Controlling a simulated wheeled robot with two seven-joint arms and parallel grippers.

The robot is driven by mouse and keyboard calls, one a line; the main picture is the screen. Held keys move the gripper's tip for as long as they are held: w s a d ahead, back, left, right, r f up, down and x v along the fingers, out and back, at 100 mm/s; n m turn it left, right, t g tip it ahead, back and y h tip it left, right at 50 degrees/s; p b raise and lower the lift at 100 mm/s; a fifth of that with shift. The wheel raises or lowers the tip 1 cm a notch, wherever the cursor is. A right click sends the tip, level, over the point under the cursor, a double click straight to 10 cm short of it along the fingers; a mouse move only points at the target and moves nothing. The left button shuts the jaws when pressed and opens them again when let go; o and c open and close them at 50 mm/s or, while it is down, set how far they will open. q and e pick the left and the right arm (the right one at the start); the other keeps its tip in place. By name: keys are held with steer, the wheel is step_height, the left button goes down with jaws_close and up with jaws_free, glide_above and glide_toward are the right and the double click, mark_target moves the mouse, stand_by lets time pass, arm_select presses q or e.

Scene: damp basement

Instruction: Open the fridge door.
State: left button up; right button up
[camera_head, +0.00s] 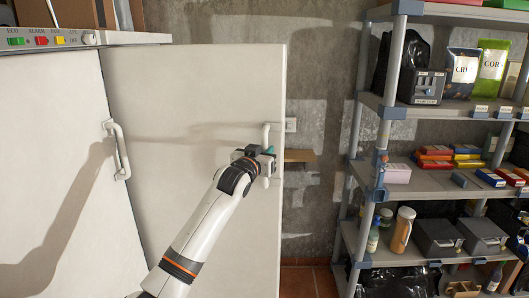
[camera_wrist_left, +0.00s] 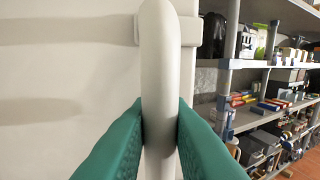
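The white fridge (camera_head: 45,130) stands at the left in the head view. A tall white door panel (camera_head: 200,100) reaches right from it, with a vertical light bar handle (camera_head: 266,131) near its right edge. My left gripper (camera_head: 266,158) is at this handle. In the left wrist view its green fingers (camera_wrist_left: 160,130) press on both sides of the handle (camera_wrist_left: 159,70), which runs up between them. A second white handle (camera_head: 120,150) is on the front further left, away from my gripper. I cannot tell how far the panel stands open. My right gripper is out of view.
A control strip (camera_head: 75,40) with coloured buttons tops the fridge. A shelf rack (camera_head: 430,180) with bags, boxes and bottles stands at the right. Bare concrete wall (camera_head: 325,110) and a strip of tiled floor (camera_head: 300,280) show between panel and rack.

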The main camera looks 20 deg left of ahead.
arm_select(q)
jaws_close()
steer(key=shift+s+a, duration=0.15)
steer(key=shift+s, duration=0.1)
steer(key=s+a+m+h+p, duration=0.1)
steer(key=s+a+h, duration=0.1)
steer(key=s, duration=0.8)
steer(key=s+a+m+g+h+p, duration=0.1)
steer(key=s+a+m+h+p, duration=0.1)
steer(key=s, duration=0.9)
steer(key=shift+a+r+h, duration=0.15)
steer(key=shift+a+h, duration=0.15)
steer(key=shift+h, duration=0.1)
steer(key=shift+w, duration=0.1)
steer(key=o, duration=0.8)
jaws_free()
steer(key=shift+c, duration=0.2)
